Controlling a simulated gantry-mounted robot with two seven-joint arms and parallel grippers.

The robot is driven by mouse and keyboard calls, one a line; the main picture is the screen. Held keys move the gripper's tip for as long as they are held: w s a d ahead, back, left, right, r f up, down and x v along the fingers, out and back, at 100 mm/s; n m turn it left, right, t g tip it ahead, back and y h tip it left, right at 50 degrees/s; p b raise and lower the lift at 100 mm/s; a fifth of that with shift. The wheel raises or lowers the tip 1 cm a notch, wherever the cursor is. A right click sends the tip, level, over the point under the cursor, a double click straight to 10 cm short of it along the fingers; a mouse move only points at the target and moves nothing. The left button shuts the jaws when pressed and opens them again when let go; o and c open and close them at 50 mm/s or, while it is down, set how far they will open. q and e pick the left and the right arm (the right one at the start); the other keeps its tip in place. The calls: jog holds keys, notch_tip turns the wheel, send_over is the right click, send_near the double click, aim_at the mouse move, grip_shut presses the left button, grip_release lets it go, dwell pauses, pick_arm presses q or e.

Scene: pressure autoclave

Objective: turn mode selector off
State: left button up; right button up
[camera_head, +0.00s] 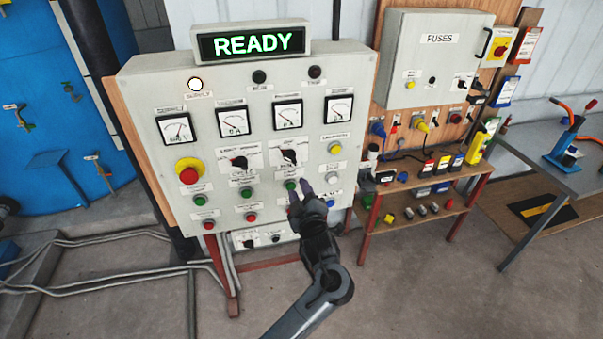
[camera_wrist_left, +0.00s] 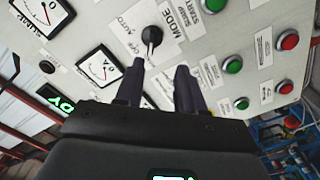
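The mode selector (camera_wrist_left: 152,36) is a black knob on a white label plate, beside the word MODE and a position marked AUTO. In the head view the selector (camera_head: 289,157) appears to be the right one of two black knobs below the gauges. My left gripper (camera_head: 301,191) is in front of the panel, just below this knob. In the left wrist view the gripper (camera_wrist_left: 160,67) has its fingers apart with nothing between them. The knob lies just beyond the fingertips, nearer the left finger; contact cannot be told. My right gripper is in neither view.
The grey control panel (camera_head: 318,90) carries a READY display (camera_head: 250,43), several gauges, and a red emergency button (camera_head: 189,175). A second black knob (camera_head: 239,162) sits to the left. Green and red buttons surround the gripper. A fuse cabinet (camera_head: 436,55) and shelf stand right.

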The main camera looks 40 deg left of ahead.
aim_at(291, 161)
pick_arm(q)
jog(key=x, duration=0.3)
jog(key=r+p+x, duration=0.1)
jog(key=x, duration=0.5)
jog(key=shift+w+a+r, duration=0.1)
jog(key=shift+w+r, duration=0.2)
jog(key=shift+p+x, duration=0.35)
jog(key=shift+x, duration=0.45)
grip_shut()
